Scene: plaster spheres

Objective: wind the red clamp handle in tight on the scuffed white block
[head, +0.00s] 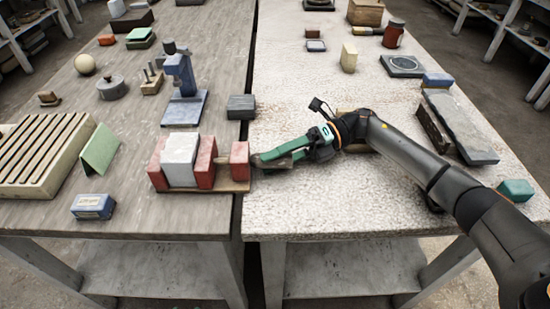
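The scuffed white block (180,150) stands between two red jaws (205,163) of a clamp on a brown base board (215,187). A separate red block-like part (240,161), which looks like the clamp handle, stands at the board's right end, with a gap between it and the right jaw. My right gripper (259,160) reaches in from the right with green fingers, its tips at the right side of the red handle. Whether the fingers touch or grip it is too small to tell. My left gripper is not in view.
A blue stand (185,108) rises behind the clamp, with a dark grey block (241,107) right of it. A slotted rack (45,155), a green wedge (101,149) and a blue box (93,207) lie left. A gap separates the two tables; the right table's front is clear.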

